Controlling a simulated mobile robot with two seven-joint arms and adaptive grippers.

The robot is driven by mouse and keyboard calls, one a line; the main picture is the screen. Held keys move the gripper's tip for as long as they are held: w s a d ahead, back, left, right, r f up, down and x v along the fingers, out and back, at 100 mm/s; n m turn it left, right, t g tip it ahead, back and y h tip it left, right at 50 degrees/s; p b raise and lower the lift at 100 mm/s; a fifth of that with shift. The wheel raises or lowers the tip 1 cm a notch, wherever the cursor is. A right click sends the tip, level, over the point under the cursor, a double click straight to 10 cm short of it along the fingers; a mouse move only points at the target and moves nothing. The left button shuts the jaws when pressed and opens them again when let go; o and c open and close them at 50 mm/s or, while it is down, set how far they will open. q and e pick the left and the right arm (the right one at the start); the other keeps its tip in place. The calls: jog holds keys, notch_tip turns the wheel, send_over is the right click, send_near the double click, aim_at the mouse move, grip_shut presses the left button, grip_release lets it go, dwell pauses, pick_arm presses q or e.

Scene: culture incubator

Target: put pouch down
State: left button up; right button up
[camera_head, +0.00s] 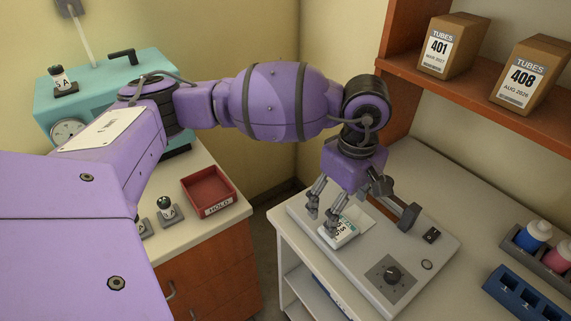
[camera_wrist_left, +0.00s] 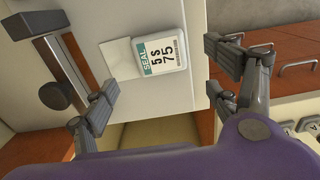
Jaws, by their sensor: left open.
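The pouch (camera_head: 347,230) is white with a green-banded label. In the head view it lies on the pale flat bed of the bench device (camera_head: 296,211), partly hidden by my fingers. My left gripper (camera_head: 321,216) is above the pouch, pointing down. In the left wrist view my left gripper (camera_wrist_left: 163,88) has its fingers spread wide, with visible gaps on both sides of the pouch. My right gripper is out of view.
The device has a dark lever (camera_head: 402,213) close to my gripper and a knob (camera_head: 392,274). A blue rack (camera_head: 525,292) and bottles (camera_head: 537,232) stand at the right. A red HOLD tray (camera_head: 209,188) is on the left counter. Boxes (camera_head: 452,44) sit on the shelf above.

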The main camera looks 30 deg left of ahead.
pick_arm(q)
notch_tip(320, 180, up, 6)
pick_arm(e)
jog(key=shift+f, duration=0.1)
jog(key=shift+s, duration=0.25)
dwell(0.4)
